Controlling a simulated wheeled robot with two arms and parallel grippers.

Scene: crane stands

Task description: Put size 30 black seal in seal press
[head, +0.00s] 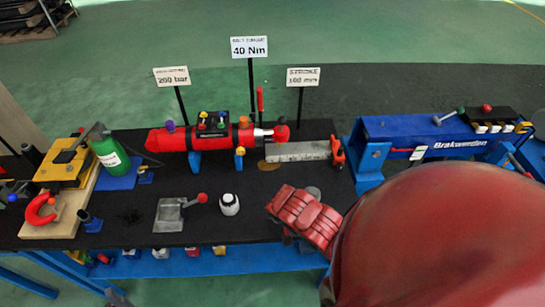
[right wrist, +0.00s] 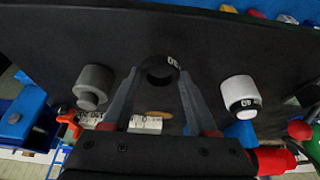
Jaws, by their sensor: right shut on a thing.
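The black seal (right wrist: 162,59) is a short ring with white markings that look like an upside-down 30. My right gripper (right wrist: 161,77) is shut on it, with one finger on each side, and the dark mat shows behind it. In the head view my red right arm hides the seal and the fingertips. A grey metal fixture (head: 170,213) with a red-knobbed lever sits on the mat; it looks like the seal press, though no label shows. My left gripper is not in view.
A white cylinder (head: 229,204) with a black band stands right of the fixture; it also shows in the wrist view (right wrist: 239,88). A grey stepped cylinder (right wrist: 92,85) stands on the other side. A red hydraulic cylinder (head: 175,139) and a ruler (head: 298,151) lie behind.

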